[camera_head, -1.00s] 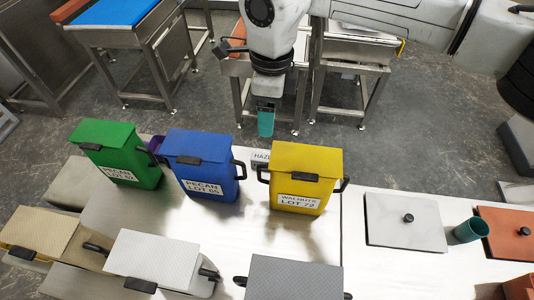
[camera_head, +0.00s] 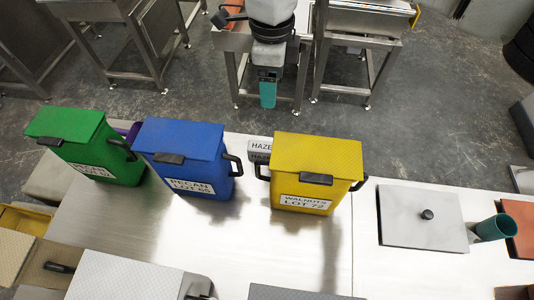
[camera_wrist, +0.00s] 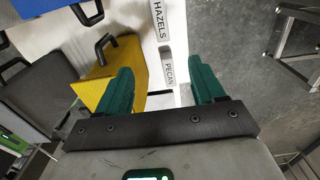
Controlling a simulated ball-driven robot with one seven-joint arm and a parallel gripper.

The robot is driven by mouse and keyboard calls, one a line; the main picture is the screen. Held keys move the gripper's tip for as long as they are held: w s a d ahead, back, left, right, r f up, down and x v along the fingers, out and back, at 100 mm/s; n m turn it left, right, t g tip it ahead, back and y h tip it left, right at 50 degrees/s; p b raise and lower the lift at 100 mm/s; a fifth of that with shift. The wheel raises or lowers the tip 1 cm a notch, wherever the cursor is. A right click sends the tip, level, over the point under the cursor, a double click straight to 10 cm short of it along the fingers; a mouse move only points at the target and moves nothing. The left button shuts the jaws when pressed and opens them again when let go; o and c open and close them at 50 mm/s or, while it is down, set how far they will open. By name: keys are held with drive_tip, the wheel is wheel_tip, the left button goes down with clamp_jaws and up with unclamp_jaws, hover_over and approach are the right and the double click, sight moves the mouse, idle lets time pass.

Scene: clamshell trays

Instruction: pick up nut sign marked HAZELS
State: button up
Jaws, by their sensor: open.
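The nut sign marked HAZELS is a small white block (camera_head: 258,146) with dark lettering. In the head view it stands at the table's far edge, partly hidden behind the yellow bin. In the wrist view the HAZELS lettering (camera_wrist: 160,20) shows at the top, with a PECAN label (camera_wrist: 169,71) below it; I cannot tell if both are on one piece. My gripper (camera_head: 268,94) has teal fingers and hangs beyond the table's far edge, behind the sign. In the wrist view my gripper (camera_wrist: 163,76) is open and empty, with the PECAN label between the fingers.
The yellow WALNUTS bin (camera_head: 318,160) stands close in front of the sign. The blue PECAN bin (camera_head: 187,150) and green bin (camera_head: 75,140) stand to the left. A grey lidded tray (camera_head: 410,215) and teal cup (camera_head: 490,229) are at right.

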drive_tip(key=b, duration=1.4)
hover_over(267, 147)
wheel_tip(267, 147, down, 14)
drive_tip(key=f, duration=0.6)
drive_tip(key=shift+s+d+f, duration=0.1)
drive_tip(key=shift+s+d, duration=0.1)
drive_tip(key=shift+d, duration=0.1)
drive_tip(key=f, duration=0.5)
drive_tip(key=shift+w+a+f, duration=0.1)
drive_tip(key=shift+w+a, duration=0.05)
drive_tip(key=shift+a, duration=0.15)
drive_tip(key=c, duration=1.1)
